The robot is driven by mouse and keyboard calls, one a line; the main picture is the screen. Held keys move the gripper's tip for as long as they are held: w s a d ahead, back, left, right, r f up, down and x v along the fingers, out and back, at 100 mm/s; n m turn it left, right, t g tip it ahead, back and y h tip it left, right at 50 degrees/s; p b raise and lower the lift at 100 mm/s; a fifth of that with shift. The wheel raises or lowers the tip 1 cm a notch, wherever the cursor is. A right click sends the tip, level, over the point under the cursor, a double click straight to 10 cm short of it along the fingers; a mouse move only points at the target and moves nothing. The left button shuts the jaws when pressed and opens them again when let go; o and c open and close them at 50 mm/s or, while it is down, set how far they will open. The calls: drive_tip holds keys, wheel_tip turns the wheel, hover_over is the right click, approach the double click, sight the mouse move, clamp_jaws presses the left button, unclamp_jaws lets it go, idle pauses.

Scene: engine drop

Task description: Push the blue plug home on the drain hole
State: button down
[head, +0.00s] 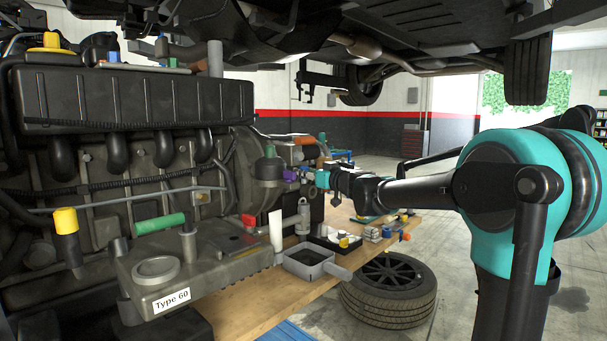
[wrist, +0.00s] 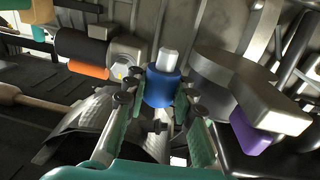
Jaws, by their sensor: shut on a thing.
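My gripper (head: 319,178) reaches in from the right, beside the far right end of the engine (head: 140,150). In the wrist view my gripper (wrist: 160,100) is shut on the blue plug (wrist: 160,88), with a fingertip on each side. The plug has a blue collar and a pale metal end that points away from my palm. In the head view only a small bit of blue (head: 308,172) shows ahead of the fingertips. I cannot make out the drain hole in either view, or whether the plug touches anything ahead of it.
A purple block (head: 291,174) is close to the fingertips; it is right of the plug in the wrist view (wrist: 249,132), under a grey part (wrist: 270,100). An orange-and-black cylinder (wrist: 85,52) lies left. A grey tray (head: 310,262) and a wheel (head: 390,290) are below.

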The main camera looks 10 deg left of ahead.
drive_tip(key=shift+f, duration=2.8)
drive_tip(key=shift+f, duration=1.75)
drive_tip(key=c, duration=1.2)
unclamp_jaws()
drive_tip(key=shift+d, duration=0.1)
drive_tip(key=v, duration=1.2)
